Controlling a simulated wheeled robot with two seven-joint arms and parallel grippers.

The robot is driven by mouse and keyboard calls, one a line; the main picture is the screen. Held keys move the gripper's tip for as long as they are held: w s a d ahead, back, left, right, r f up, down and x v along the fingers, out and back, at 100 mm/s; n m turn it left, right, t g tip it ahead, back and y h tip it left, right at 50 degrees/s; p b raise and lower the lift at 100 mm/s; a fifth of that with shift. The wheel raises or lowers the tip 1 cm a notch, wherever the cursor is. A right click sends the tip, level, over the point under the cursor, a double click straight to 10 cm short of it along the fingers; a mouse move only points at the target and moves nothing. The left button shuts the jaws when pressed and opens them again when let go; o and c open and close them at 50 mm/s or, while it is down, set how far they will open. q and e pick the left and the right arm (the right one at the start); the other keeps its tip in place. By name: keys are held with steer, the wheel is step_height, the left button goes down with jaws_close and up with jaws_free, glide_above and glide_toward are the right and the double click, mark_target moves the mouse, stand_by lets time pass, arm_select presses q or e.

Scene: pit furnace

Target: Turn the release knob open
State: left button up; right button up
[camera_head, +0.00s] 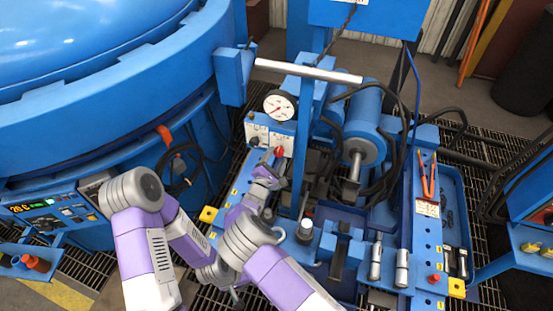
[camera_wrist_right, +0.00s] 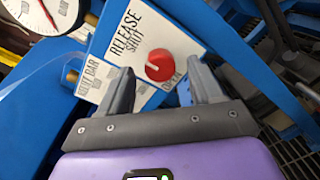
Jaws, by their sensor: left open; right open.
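The red release knob (camera_wrist_right: 159,66) sits on a white plate (camera_wrist_right: 135,48) lettered RELEASE, SHUT and OPEN. In the right wrist view it shows between the two fingertips of my right gripper (camera_wrist_right: 161,75), which is open; I cannot tell whether the fingers touch it. In the head view the knob (camera_head: 279,151) is a small red spot below the gauge, with my right gripper (camera_head: 270,172) just below it. My left gripper (camera_head: 236,296) is low in the head view, partly hidden by my arms, away from the knob.
A round dial gauge (camera_head: 280,106) stands above the knob plate. A pale horizontal bar (camera_head: 308,71) crosses above it. A blue cylinder (camera_head: 362,124) with black hoses stands to the right. The big blue furnace (camera_head: 110,105) fills the left. A blue bench (camera_head: 427,245) holds tools at right.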

steer(key=shift+w+d, duration=0.25)
steer(key=shift+w, duration=0.4)
steer(key=c, duration=1.1)
steer(key=shift+o, duration=0.2)
